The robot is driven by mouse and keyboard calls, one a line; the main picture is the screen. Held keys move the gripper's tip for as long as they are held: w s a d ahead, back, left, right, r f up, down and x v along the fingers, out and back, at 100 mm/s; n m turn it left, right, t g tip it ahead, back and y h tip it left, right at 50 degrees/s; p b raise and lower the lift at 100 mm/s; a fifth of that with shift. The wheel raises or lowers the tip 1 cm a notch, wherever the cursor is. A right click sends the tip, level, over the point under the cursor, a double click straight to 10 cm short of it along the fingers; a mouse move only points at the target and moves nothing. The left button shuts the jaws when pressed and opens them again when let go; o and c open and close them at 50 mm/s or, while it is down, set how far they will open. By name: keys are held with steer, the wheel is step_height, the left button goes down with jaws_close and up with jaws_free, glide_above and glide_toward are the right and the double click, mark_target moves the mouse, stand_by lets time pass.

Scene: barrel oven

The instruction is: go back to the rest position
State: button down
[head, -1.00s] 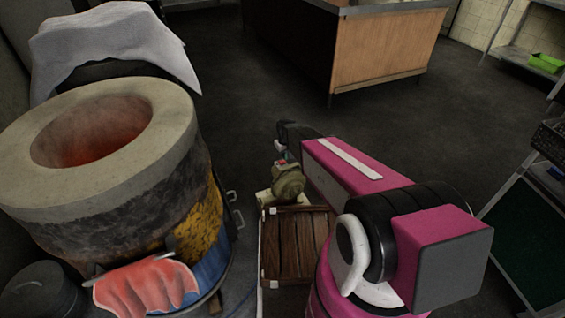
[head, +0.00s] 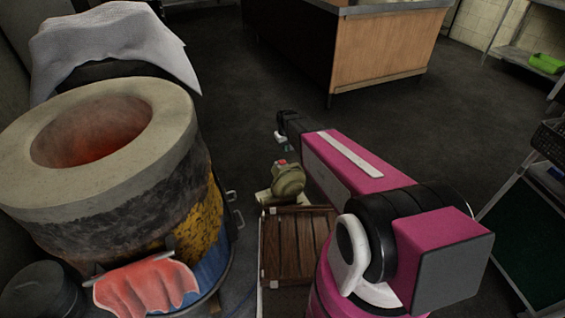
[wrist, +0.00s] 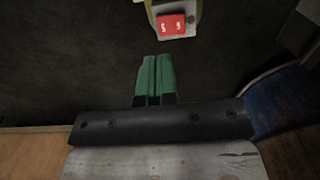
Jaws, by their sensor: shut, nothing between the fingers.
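My gripper (wrist: 155,78) shows in the wrist view with its two green fingers together and nothing between them. In the head view my pink arm reaches forward, and my gripper (head: 287,147) is small at its far end, out over the floor beyond a small olive-green machine. The fingers are hard to make out there.
The barrel oven (head: 150,211) with its glowing mouth stands at the left, a red cloth (head: 146,287) hanging on its front. The olive machine (head: 288,180) and wooden crate (head: 299,246) stand between oven and arm. A wooden counter (head: 380,50) is behind. Floor between is clear.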

steer(key=s+d+r+m, duration=0.2)
steer(key=s+d+r, duration=0.5)
steer(key=s, duration=0.3)
steer(key=s+d+r+m, duration=0.2)
steer(key=s+d+r, duration=0.5)
steer(key=s, duration=0.4)
steer(key=shift+r+m, duration=0.3)
steer(key=shift+r, duration=0.05)
steer(key=shift+a, duration=0.1)
